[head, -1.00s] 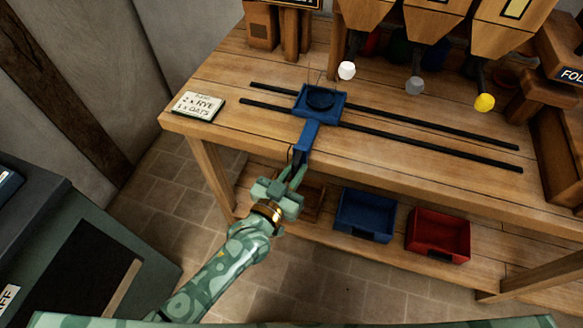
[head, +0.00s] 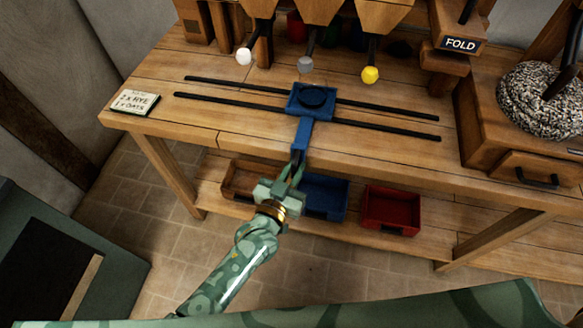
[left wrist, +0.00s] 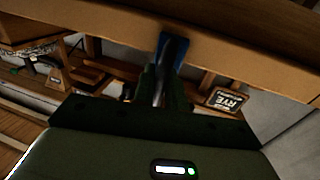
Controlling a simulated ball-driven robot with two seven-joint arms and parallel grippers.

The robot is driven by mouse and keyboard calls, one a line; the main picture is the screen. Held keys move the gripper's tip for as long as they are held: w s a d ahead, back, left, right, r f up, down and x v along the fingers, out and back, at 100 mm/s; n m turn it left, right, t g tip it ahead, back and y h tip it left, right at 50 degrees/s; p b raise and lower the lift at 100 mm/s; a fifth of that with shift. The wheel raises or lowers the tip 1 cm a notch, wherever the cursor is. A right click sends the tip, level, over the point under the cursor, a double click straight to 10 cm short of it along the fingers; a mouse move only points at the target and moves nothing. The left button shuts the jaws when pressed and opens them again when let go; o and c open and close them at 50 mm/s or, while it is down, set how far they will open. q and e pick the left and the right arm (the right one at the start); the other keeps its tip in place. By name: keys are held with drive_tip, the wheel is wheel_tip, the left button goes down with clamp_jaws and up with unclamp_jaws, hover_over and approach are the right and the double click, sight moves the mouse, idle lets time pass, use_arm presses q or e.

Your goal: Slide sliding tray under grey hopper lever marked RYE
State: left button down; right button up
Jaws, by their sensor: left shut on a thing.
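The blue sliding tray (head: 294,112), with a round dark dish in it, sits on two black rails. It stands just in front of the grey hopper lever (head: 305,65), nearly in line with it in the head view. The white lever (head: 243,57) is to its left and the yellow lever (head: 370,74) to its right. My left gripper (head: 297,168) is shut on the tray's blue handle at the bench's front edge. The handle shows between the fingers in the left wrist view (left wrist: 173,48). A sign reading RYE (left wrist: 227,99) shows there too. My right gripper is not in view.
The black rails (head: 390,121) run on clear to the right. A card (head: 134,101) listing RYE and OATS lies at the left. Blue (head: 325,196) and red (head: 390,208) bins stand on the lower shelf. A FOLD sign (head: 460,44) is at the right.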

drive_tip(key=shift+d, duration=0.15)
use_arm(q)
drive_tip(key=c, duration=1.8)
unclamp_jaws()
drive_tip(key=shift+f, duration=0.1)
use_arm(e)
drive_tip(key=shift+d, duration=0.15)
